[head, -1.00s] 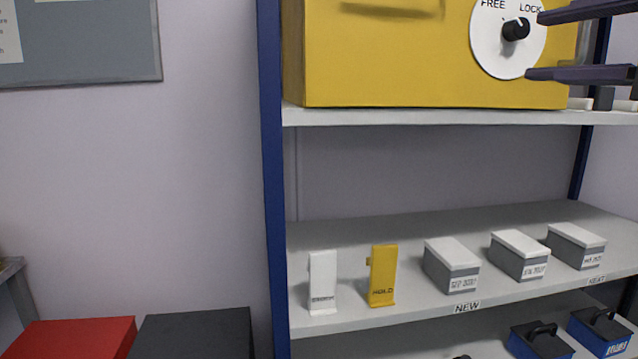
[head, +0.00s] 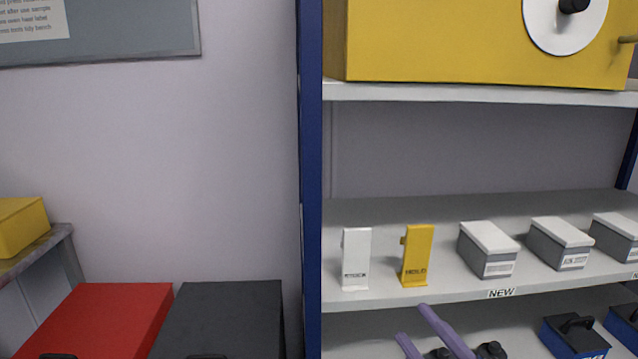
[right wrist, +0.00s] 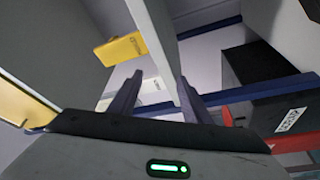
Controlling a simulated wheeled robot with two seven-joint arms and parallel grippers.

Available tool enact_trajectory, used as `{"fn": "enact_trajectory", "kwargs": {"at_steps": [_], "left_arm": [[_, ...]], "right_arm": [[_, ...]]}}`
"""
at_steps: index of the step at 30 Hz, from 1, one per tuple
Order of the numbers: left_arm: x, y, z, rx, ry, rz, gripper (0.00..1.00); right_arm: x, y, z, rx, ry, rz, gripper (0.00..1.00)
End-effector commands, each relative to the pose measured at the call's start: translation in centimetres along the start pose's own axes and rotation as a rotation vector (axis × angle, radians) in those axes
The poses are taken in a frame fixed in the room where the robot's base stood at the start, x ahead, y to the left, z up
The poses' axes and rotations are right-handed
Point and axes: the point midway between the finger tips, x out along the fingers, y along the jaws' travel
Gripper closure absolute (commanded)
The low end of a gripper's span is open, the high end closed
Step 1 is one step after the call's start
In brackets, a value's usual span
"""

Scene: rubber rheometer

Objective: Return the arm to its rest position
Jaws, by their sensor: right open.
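My right gripper (head: 413,322) shows at the bottom of the head view as two purple fingers in front of the lower shelf. In the right wrist view its fingers (right wrist: 159,80) stand apart, with a pale shelf edge seen between them. I see nothing held. The yellow machine (head: 440,45) with a white dial (head: 565,30) and black knob (head: 573,5) sits on the top shelf, well above the gripper. The dial's top is cut off by the frame. My left gripper is not in view.
The middle shelf (head: 440,285) holds a white stand (head: 356,259), a yellow stand (head: 417,255) and several grey lidded boxes (head: 487,249). Blue carriers (head: 574,337) stand below. A blue post (head: 311,180) borders the shelves. Red (head: 105,315) and black (head: 220,315) boxes are left of it.

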Motion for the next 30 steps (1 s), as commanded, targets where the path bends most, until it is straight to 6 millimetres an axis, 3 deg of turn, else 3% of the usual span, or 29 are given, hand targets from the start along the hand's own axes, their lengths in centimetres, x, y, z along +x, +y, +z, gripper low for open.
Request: {"fn": "enact_trajectory", "kwargs": {"at_steps": [1,6,12,15,18,21,30], "left_arm": [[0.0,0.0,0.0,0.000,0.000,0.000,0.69],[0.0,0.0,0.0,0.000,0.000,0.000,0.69],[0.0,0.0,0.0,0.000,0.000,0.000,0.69],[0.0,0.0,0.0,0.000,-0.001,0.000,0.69],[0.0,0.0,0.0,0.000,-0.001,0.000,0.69],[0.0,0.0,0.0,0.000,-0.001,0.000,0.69],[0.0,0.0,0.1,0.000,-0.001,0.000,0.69]], "right_arm": [[-1.9,-3.4,1.7,0.133,-0.090,-0.048,0.56],[-9.3,-13.4,5.6,0.531,-0.386,-0.182,0.56],[-19.3,-23.3,6.2,0.902,-0.708,-0.305,0.56],[-23.2,-26.4,5.5,1.027,-0.826,-0.343,0.56],[-25.7,-28.2,4.9,1.105,-0.900,-0.364,0.56],[-26.9,-29.1,4.5,1.140,-0.935,-0.375,0.56],[-27.1,-29.2,4.5,1.145,-0.940,-0.377,0.56]]}}
